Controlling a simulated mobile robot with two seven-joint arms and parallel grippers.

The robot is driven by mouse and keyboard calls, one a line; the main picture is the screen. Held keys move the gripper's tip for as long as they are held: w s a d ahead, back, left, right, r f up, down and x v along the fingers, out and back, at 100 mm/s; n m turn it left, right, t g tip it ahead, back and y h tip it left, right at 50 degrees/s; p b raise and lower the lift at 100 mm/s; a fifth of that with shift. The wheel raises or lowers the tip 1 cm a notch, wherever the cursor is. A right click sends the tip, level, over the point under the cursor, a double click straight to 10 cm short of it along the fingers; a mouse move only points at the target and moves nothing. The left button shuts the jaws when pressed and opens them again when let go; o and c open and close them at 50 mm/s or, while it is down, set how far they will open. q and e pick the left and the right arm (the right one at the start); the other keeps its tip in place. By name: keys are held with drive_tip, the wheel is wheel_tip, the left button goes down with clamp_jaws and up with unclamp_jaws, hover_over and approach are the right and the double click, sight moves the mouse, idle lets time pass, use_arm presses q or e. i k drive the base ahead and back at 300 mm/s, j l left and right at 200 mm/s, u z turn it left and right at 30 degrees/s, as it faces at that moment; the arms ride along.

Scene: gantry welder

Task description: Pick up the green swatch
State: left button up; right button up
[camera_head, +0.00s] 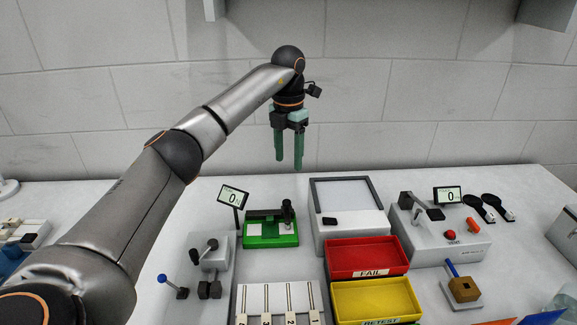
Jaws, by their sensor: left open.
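I cannot make out a separate green swatch in the head view. The clearest green thing on the bench is a green-based device (270,241) with pale pads on top and a dark upright part at its right. My left gripper (288,163) hangs above and behind that device, fingers pointing down. Its two green fingers are apart with nothing between them. My right gripper is not in view.
A red FAIL tray (366,275) and a yellow RETEST tray (375,312) stand front right of the green device. A white box (348,230) is beside it. A numbered slotted rack (281,305) stands in front. A tilted display (233,196) rises at its left.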

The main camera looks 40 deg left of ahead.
sight(269, 228)
drive_tip(key=k+l, duration=0.8)
